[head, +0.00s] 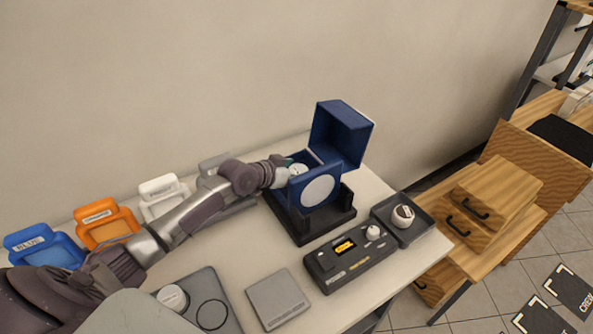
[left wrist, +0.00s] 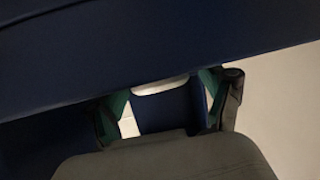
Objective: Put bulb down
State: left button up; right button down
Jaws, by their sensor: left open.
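A dark blue box (head: 322,181) with a raised lid (head: 340,135) and a pale round disc on its front sits in a black holder (head: 311,227). My left gripper (head: 297,168) reaches into the box's opening from the left; its fingertips are partly hidden by the box. In the left wrist view my left gripper (left wrist: 160,108) has its teal-padded fingers apart. A small white rounded thing (left wrist: 160,86) shows between and beyond them; I cannot tell whether it is the bulb, or whether a finger touches it. Blue box surfaces fill much of that view.
A black device (head: 350,262) with a lit display and knob stands in front of the box. A dark tray (head: 425,228) with a white round item (head: 403,214) is right of it. Orange (head: 108,221), blue and white bins line the left wall side. A grey pad (head: 278,299) lies in front.

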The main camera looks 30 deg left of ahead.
pick_arm(q)
jog(key=shift+r, duration=0.25)
jog(key=shift+s+a, duration=0.1)
jog(key=shift+s, duration=0.15)
jog(key=b+v, duration=0.1)
jog(key=v, duration=1)
jog(key=shift+s+r, duration=0.15)
jog(key=shift+s, duration=0.05)
jog(key=shift+r, duration=0.15)
